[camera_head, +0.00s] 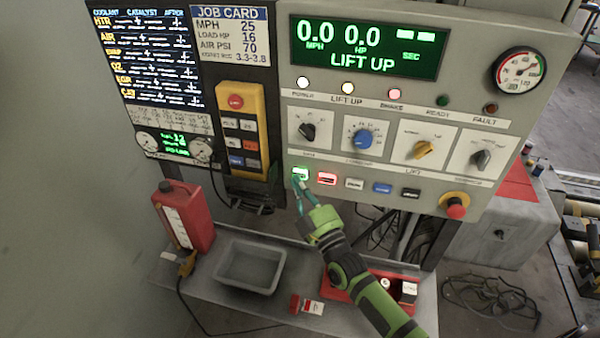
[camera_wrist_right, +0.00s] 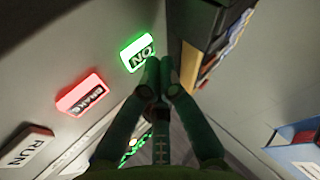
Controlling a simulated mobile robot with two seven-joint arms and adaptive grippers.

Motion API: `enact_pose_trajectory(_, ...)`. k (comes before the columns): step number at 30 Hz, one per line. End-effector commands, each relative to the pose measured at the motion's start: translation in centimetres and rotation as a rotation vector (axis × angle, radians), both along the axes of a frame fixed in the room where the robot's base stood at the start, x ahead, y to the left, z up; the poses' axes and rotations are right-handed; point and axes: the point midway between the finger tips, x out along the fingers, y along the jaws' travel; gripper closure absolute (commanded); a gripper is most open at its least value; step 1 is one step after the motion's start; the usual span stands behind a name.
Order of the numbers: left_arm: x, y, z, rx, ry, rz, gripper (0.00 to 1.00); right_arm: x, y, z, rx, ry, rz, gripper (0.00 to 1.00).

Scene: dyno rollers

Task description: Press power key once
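The control panel (camera_head: 390,195) has a row of keys along its lower edge. The leftmost key (camera_head: 300,174) is lit green; in the right wrist view the green key (camera_wrist_right: 138,53) reads ON. I take it as the power key. A white lamp (camera_head: 302,82) labelled POWER glows above. My right gripper (camera_head: 299,187) is just below the green key, tips pointing up at it. In the right wrist view its fingertips (camera_wrist_right: 161,72) are together with nothing between them, close beside the key's lower edge. I cannot tell whether they touch it. My left gripper is out of view.
A red-lit BRAKE key (camera_head: 327,179) sits right beside the green one, then a RUN key (camera_head: 355,184). A yellow pendant (camera_head: 240,130) hangs to the left. Below are a grey tray (camera_head: 250,267) and a red bottle (camera_head: 184,217). A red stop knob (camera_head: 456,207) is at right.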

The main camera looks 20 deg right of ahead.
Motion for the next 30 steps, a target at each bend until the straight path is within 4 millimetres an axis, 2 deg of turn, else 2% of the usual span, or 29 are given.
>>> enact_pose_trajectory(13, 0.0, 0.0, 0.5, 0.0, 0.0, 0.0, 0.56, -0.6, 0.4, 0.1, 0.001, 0.001, 0.001, 1.0)
enact_pose_trajectory(24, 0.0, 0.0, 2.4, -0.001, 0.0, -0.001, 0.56, -3.5, 2.4, 0.2, 0.002, 0.002, 0.001, 1.0)
enact_pose_trajectory(30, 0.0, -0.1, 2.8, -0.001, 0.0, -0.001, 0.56, -4.5, 3.0, 0.1, 0.001, 0.001, 0.001, 1.0)
